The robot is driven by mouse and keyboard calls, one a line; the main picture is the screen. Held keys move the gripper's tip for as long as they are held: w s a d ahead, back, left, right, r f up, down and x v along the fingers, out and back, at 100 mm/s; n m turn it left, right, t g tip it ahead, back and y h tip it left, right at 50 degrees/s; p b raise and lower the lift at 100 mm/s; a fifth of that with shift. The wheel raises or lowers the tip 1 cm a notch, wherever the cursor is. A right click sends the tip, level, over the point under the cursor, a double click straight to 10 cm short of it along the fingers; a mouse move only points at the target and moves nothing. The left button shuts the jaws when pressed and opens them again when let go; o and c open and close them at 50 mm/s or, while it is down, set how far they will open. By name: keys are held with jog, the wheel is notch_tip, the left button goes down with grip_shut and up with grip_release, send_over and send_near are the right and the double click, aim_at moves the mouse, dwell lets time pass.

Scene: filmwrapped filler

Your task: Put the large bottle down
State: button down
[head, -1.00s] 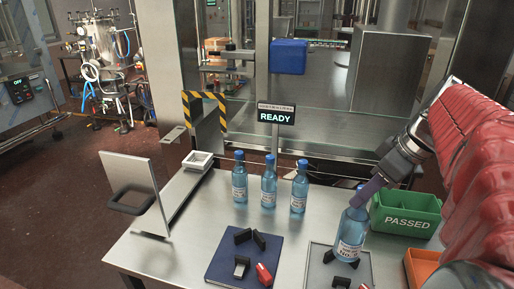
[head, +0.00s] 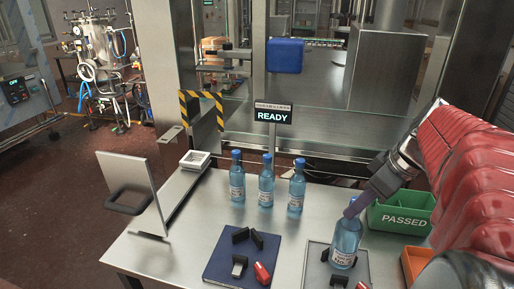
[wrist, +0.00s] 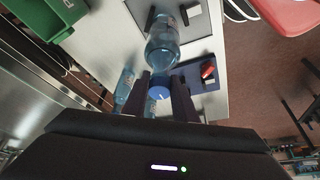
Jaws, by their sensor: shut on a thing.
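The large bottle (head: 345,243) is blue and see-through, with a white label. It is upright over a grey plate (head: 372,262) with black blocks (head: 338,281) at the front right of the table. My gripper (head: 353,207) is shut around its top from above. In the wrist view my gripper (wrist: 160,98) has a finger on each side of the blue cap (wrist: 159,89), and the bottle body (wrist: 162,42) reaches away towards the plate. I cannot tell whether its base touches the plate.
Three blue bottles (head: 266,187) stand in a row behind. A dark blue mat (head: 222,262) with black blocks and a red item (head: 262,273) lies left of the plate. A green PASSED bin (head: 402,219) and an orange bin (head: 415,264) are close on the right.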

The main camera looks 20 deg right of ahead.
jog(key=shift+f, duration=0.35)
jog(key=c, duration=1.4)
grip_release()
jog(key=shift+c, duration=0.2)
jog(key=shift+r, duration=0.4)
jog(key=v, duration=1.2)
